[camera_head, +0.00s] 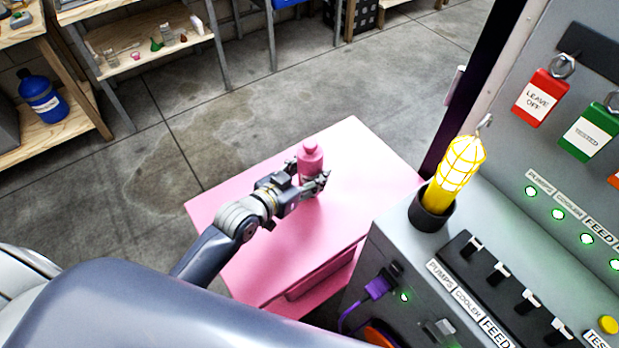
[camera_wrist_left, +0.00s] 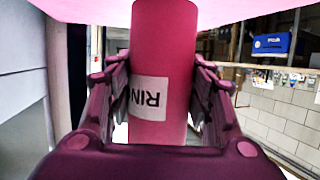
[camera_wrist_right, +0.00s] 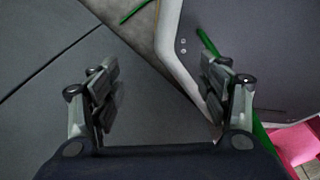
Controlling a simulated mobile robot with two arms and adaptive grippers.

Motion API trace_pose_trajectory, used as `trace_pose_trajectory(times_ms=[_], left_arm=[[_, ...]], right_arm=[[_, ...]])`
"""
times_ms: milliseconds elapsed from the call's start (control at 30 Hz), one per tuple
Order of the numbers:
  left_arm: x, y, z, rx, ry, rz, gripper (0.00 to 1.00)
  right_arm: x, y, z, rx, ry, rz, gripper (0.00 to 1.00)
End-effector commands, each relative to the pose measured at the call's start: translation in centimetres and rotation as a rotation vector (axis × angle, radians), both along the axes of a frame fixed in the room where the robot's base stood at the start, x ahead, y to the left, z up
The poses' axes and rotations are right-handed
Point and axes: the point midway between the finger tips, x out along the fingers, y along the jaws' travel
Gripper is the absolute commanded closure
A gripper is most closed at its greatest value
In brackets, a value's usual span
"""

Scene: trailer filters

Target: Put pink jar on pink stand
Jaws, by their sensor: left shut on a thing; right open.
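The pink jar (camera_head: 310,160) is a small bottle with a narrower cap, upright in the head view. My left gripper (camera_head: 312,186) is shut on it, with a finger on each side. In the left wrist view the jar (camera_wrist_left: 163,50) fills the middle between the fingers, and a white label with dark letters shows on it. The pink stand (camera_head: 355,150) is a low pink cabinet with a flat top. The jar is over this top; whether its base touches is hidden by the gripper. My right gripper (camera_wrist_right: 160,95) is open and empty in the right wrist view.
A grey control panel (camera_head: 500,240) with switches and a yellow caged lamp (camera_head: 455,170) stands close right of the stand. A purple plug (camera_head: 378,288) sticks out of its side. Wooden shelves (camera_head: 140,50) stand at the back left. The stand's top around the jar is clear.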

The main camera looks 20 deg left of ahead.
Motion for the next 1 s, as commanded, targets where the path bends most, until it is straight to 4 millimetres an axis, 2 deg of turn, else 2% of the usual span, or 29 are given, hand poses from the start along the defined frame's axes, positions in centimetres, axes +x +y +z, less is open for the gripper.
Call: trace_pose_trajectory(times_ms=[100,200,567,600,700,1000], left_arm=[[-0.1,0.0,-2.0,0.000,0.004,-0.001,0.78],[-0.1,0.0,-2.8,0.000,0.002,0.000,0.78],[-0.1,0.0,-3.1,0.000,0.001,0.000,0.78],[-0.1,0.0,-3.2,0.001,0.002,0.000,0.50],[-0.1,0.0,-3.2,0.001,0.002,0.000,0.32],[-0.2,0.0,-3.1,0.001,0.002,0.000,0.32]], right_arm=[[0.0,-0.1,-0.1,-0.001,0.000,0.000,0.30],[0.0,-0.1,-0.1,-0.001,0.000,0.001,0.30],[0.0,-0.2,-0.2,-0.002,0.000,0.001,0.30],[0.0,-0.2,-0.2,-0.002,0.000,0.001,0.30],[0.0,-0.2,-0.2,-0.002,0.000,0.001,0.30],[0.0,-0.2,-0.2,-0.002,0.001,0.001,0.30]])
